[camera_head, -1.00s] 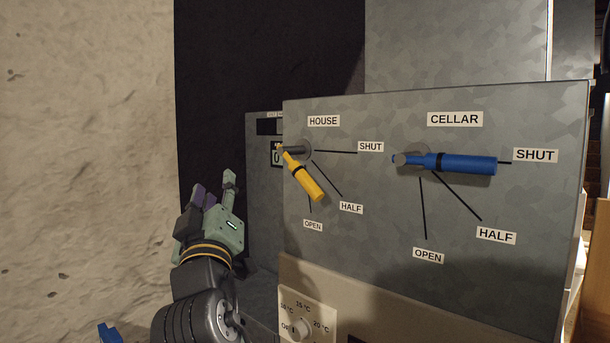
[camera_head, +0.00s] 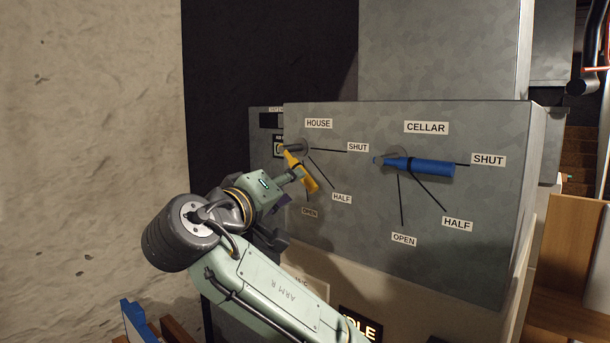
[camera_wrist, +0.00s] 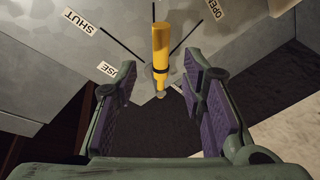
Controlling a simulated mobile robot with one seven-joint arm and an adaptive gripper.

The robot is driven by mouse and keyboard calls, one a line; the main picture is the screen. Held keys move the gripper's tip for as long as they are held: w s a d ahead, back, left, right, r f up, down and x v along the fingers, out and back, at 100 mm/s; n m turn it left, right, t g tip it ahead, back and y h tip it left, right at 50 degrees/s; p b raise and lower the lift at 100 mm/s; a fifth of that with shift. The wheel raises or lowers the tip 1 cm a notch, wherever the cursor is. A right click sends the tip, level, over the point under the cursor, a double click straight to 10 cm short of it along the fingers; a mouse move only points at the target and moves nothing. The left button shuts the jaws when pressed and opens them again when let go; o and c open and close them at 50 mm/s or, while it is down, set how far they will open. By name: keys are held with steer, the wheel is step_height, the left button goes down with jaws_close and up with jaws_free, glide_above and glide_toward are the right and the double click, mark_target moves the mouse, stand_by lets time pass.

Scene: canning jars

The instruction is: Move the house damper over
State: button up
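The house damper is a yellow lever (camera_head: 303,174) on a grey pivot, on the panel under the HOUSE label (camera_head: 318,124). It slants down and right. In the wrist view the yellow lever (camera_wrist: 160,45) lies nearly along the middle line, between the lines toward SHUT (camera_wrist: 79,21) and OPEN (camera_wrist: 215,8). My gripper (camera_head: 289,192) is at the lever, and one finger partly covers it in the head view. In the wrist view my gripper (camera_wrist: 162,78) is open, with its purple pads left and right of the lever. Gaps show on both sides; contact is not visible.
The cellar damper, a blue lever (camera_head: 420,167), stands to the right and lies along its SHUT line. A small display box (camera_head: 265,122) is behind the panel's left edge. A rough pale wall (camera_head: 90,150) is at the left.

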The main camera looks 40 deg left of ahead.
mark_target(305, 185)
steer(key=p+x, duration=0.2)
steer(key=x, duration=0.6)
steer(key=shift+w+f+p, duration=0.1)
steer(key=shift+w+p, duration=0.1)
steer(key=shift+p, duration=0.1)
steer(key=shift+c, duration=0.5)
jaws_close()
